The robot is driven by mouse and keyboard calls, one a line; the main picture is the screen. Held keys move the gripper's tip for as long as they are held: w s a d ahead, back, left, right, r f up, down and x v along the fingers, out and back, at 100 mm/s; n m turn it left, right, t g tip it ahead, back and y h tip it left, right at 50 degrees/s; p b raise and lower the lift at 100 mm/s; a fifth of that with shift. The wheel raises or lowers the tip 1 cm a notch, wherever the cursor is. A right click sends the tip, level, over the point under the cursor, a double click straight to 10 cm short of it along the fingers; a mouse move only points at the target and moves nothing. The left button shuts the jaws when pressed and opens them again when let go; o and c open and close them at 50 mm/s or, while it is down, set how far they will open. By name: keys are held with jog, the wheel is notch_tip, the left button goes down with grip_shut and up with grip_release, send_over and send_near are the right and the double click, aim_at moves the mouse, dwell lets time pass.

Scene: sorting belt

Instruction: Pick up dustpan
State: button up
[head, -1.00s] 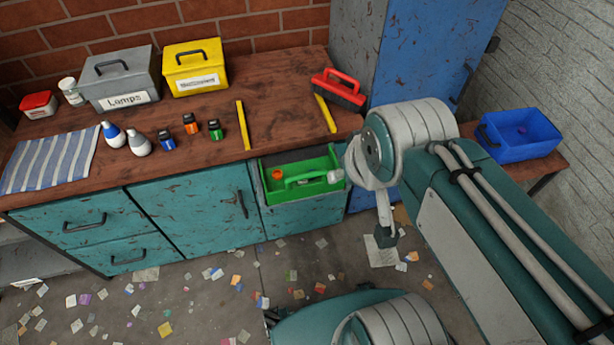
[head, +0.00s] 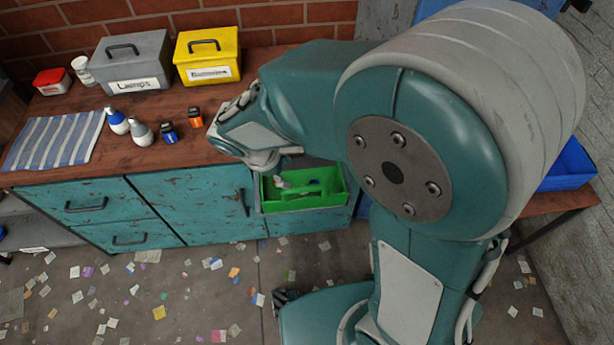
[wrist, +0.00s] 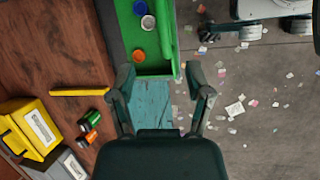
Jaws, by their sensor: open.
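I cannot make out a dustpan in the current views. My gripper (wrist: 160,85) is open and empty in the wrist view, its two fingers apart above the front of the teal cabinet (wrist: 153,103). Just beyond the fingertips is a green tray (wrist: 153,71) with a lengthwise handle, holding an orange cap (wrist: 138,55), a white lid (wrist: 148,22) and a blue cap (wrist: 140,7). In the head view the green tray (head: 310,203) sits at the cabinet front, and my arm hides the counter's right part.
On the wooden counter stand a grey box (head: 135,68), a yellow box (head: 208,58), bottles (head: 140,131) and a striped cloth (head: 52,143). A yellow bar (wrist: 80,92) lies near the counter edge. A blue bin (head: 568,170) is at right. Paper scraps litter the floor.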

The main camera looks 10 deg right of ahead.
aim_at(302, 188)
jog(key=shift+n, duration=0.6)
jog(key=x, duration=0.4)
jog(key=a+x, duration=0.1)
jog(key=x, duration=0.1)
jog(key=shift+w+d+f, duration=0.1)
jog(key=shift+w+f, duration=0.05)
jog(key=shift+f, duration=0.35)
jog(key=x, duration=0.4)
jog(key=shift+s+d+f, duration=0.2)
jog(key=shift+s+d, duration=0.05)
jog(key=shift+d, duration=0.2)
jog(key=shift+w+d+f, duration=0.1)
jog(key=shift+d+f, duration=0.05)
jog(key=shift+f, duration=0.3)
jog(key=shift+a, duration=0.2)
jog(key=c, duration=0.4)
grip_shut()
jog(key=shift+d, duration=0.1)
